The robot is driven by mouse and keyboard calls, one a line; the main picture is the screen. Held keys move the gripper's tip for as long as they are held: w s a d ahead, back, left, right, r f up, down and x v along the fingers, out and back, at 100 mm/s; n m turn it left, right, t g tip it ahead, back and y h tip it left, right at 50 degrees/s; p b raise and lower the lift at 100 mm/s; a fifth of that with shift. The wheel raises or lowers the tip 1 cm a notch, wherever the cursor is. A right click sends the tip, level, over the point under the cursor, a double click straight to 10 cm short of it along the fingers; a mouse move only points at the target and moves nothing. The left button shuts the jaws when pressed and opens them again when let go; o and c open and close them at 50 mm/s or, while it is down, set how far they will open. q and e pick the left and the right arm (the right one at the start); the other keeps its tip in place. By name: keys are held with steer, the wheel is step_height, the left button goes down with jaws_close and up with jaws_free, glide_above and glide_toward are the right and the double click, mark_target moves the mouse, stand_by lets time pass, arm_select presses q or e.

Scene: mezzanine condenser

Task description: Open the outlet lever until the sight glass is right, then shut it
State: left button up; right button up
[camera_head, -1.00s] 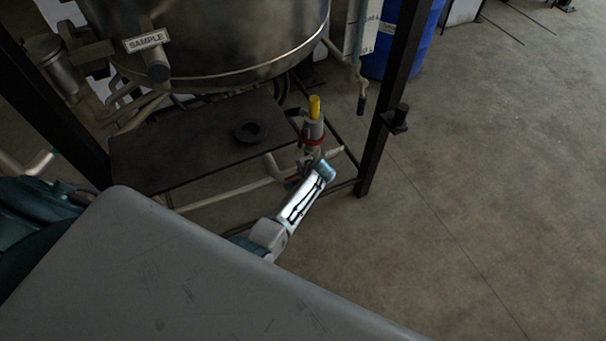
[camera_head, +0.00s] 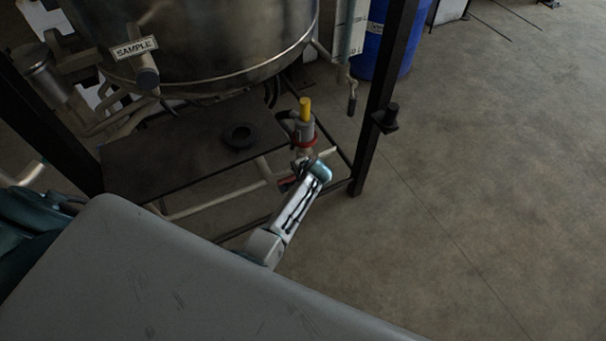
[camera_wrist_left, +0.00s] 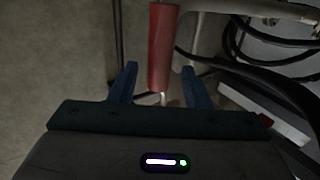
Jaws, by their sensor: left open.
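The red lever handle (camera_wrist_left: 164,45) stands between the open fingers of my left gripper (camera_wrist_left: 160,69) in the left wrist view. Its lower end is near the fingertips, with a gap on both sides. My left fingers are not clear there. A clear upright tube by a marked white board (camera_head: 344,25), perhaps the sight glass, is cut by the top edge. Its level is unreadable. My right gripper is out of view.
A steel vessel (camera_head: 215,45) with a SAMPLE tag (camera_head: 135,48) hangs above a dark shelf (camera_head: 165,155) bearing a black ring (camera_head: 240,135). A black frame post (camera_head: 377,115) and blue drum (camera_head: 390,35) stand to the right. Black hoses (camera_wrist_left: 265,85) run right of the handle. Right-hand floor is clear.

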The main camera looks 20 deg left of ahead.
arm_select(q)
steer(key=v, duration=0.8)
steer(key=shift+f, duration=0.1)
steer(key=s+a+f+n+g+h, duration=0.15)
steer(key=s+f+h, duration=0.25)
steer(key=s+f, duration=2)
steer(key=s+a+f+n, duration=0.2)
steer(key=s+f, duration=0.1)
steer(key=s, duration=0.5)
steer(key=s+a+f+n+g, duration=0.1)
steer(key=s+f, duration=0.3)
steer(key=s, duration=0.5)
steer(key=s+a+f+n, duration=0.3)
steer(key=s+f, duration=0.1)
steer(key=s, duration=0.4)
steer(key=shift+s+a+f+h, duration=0.25)
steer(key=shift+a+h, duration=0.05)
